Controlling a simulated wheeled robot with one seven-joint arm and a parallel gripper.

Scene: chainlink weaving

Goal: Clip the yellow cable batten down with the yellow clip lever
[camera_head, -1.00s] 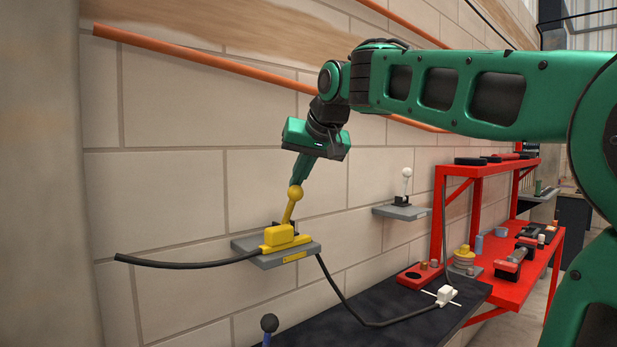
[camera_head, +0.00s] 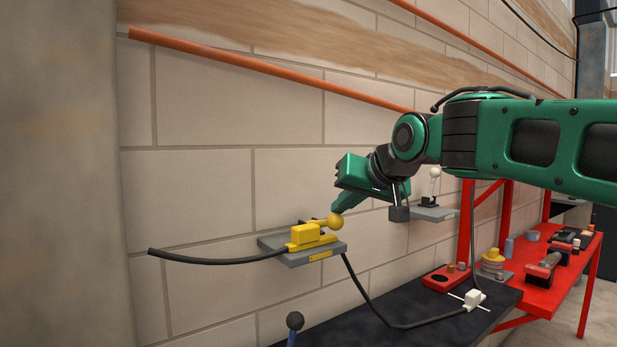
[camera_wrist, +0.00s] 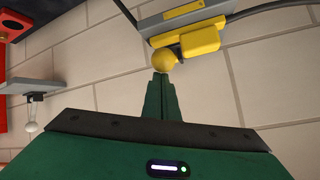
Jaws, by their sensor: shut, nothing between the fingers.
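The yellow cable batten (camera_head: 304,234) sits on a grey wall shelf (camera_head: 290,258), with a black cable (camera_head: 215,258) running out from it. The yellow clip lever (camera_head: 320,223) is tilted low to the right, nearly level, with a round ball knob (camera_head: 337,220) at its end. My gripper (camera_head: 337,208) is shut and empty, its fingertips at the ball, touching or very close to it. In the wrist view the shut fingertips (camera_wrist: 161,75) meet the yellow ball (camera_wrist: 163,61). The yellow batten (camera_wrist: 200,41) shows just beyond it.
A second grey shelf (camera_head: 432,214) with a white ball lever (camera_head: 434,182) is to the right. A black bench (camera_head: 400,315) lies below, with a white connector (camera_head: 473,298). A red rack (camera_head: 530,290) stands at the right.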

